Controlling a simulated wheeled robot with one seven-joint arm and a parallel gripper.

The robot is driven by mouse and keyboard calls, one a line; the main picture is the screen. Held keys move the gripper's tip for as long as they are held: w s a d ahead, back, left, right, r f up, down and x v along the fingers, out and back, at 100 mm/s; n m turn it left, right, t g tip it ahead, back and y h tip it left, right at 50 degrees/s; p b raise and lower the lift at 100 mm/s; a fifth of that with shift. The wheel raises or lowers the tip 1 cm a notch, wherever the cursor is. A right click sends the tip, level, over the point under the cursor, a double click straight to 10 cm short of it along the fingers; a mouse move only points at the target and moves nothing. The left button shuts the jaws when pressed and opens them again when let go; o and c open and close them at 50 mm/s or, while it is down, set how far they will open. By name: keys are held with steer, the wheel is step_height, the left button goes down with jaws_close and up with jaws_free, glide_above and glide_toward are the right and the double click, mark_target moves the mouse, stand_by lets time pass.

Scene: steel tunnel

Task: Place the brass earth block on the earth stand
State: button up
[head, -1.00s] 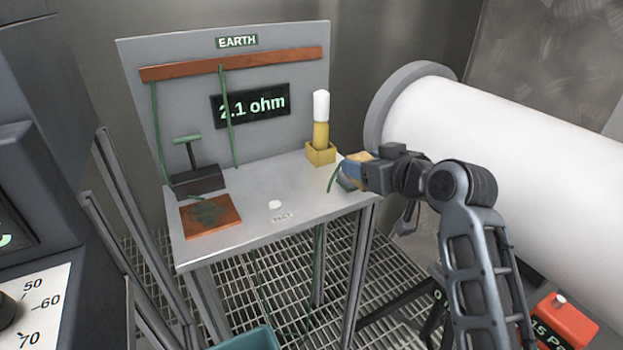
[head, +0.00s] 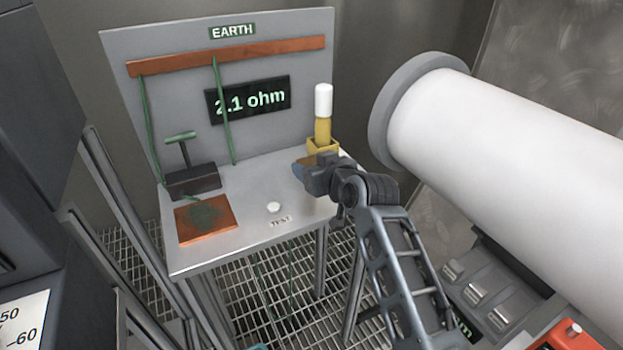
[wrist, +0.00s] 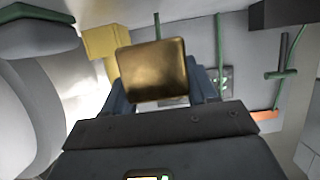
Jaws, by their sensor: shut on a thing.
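The brass earth block (wrist: 152,70) is held between my gripper's jaws in the wrist view, its broad face toward the camera. In the head view my gripper (head: 301,171) is over the right part of the earth stand's grey top (head: 245,182), and it mostly hides the block. I cannot tell the exact height above the top. The stand has a back panel marked EARTH (head: 233,31) and a copper plate (head: 204,222) with a dark green patch at its front left. My gripper is to the right of this plate, apart from it.
A yellow holder (head: 316,148) with a white-capped yellow cylinder (head: 323,110) stands just behind my gripper. A dark T-handled clamp (head: 190,179) is at the back left. A white TEST button (head: 274,207) sits front centre. A large white pipe (head: 500,150) is at right.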

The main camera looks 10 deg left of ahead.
steer(key=shift+a+f, duration=0.2)
steer(key=shift+f, duration=1.75)
steer(key=shift+f, duration=0.15)
steer(key=o, duration=1.4)
steer(key=v, duration=1.2)
